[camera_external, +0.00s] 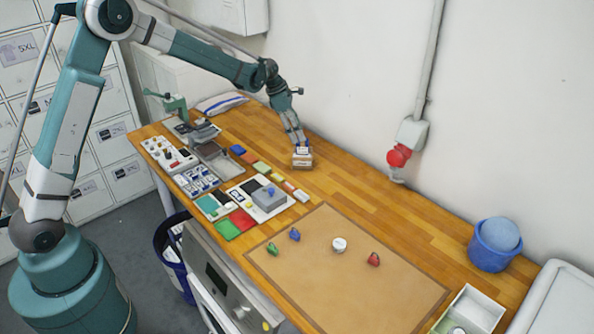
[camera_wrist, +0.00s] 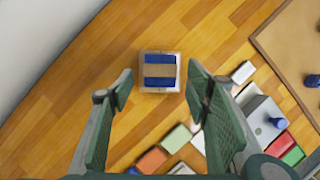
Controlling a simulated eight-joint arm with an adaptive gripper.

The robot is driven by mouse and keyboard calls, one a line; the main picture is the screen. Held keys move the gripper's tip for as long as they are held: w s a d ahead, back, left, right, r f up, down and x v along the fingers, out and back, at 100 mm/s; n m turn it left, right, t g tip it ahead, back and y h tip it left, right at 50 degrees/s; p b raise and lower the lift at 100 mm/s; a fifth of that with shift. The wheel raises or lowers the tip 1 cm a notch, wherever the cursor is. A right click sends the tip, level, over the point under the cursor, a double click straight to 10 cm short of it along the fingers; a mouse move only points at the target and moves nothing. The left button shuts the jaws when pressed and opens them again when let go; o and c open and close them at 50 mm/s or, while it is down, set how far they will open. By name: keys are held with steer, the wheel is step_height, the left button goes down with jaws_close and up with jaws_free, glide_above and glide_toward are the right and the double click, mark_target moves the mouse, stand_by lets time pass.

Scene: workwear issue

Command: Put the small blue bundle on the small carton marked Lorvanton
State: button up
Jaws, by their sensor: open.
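A small blue bundle (camera_wrist: 160,66) with a brown band lies flat on top of a small pale box-like carton (camera_wrist: 145,88) in the wrist view. In the external view the carton (camera_external: 302,164) stands on the wooden table near the wall side, with a little blue (camera_external: 302,149) on its top. Its marking is too small to read. My gripper (camera_external: 300,143) is just above it, pointing down. In the wrist view my gripper (camera_wrist: 158,84) is open, with one finger either side of the bundle and clear gaps to both.
Coloured blocks, trays and panels crowd the table left of the carton. A brown mat (camera_external: 340,290) with several small pieces lies nearer the front. A blue bucket (camera_external: 490,250) and a white tray (camera_external: 484,307) stand at the right. Bare wood lies right of the carton.

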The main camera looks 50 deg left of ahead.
steer(key=v, duration=0.6)
steer(key=shift+r, duration=0.1)
stand_by(0.5)
steer(key=shift+s+r, duration=0.1)
steer(key=shift+s, duration=0.05)
steer(key=s+d+r+m+t+y, duration=0.1)
steer(key=s+d+r+m, duration=0.1)
steer(key=s+r+m, duration=0.5)
steer(key=s+d+r+m, duration=0.15)
steer(key=s+r, duration=0.25)
steer(key=s, duration=0.7)
steer(key=s+d+r+m+t+y, duration=0.1)
steer(key=s+r+m, duration=0.45)
steer(key=s, duration=0.45)
steer(key=s+f+m+t, duration=0.1)
steer(key=s+m, duration=0.5)
steer(key=s, duration=0.7)
steer(key=s+d+f+m+t+y, duration=0.1)
steer(key=s+f+m, duration=0.2)
steer(key=s+m, duration=0.4)
steer(key=shift+s+f, duration=0.2)
steer(key=shift+s, duration=3.55)
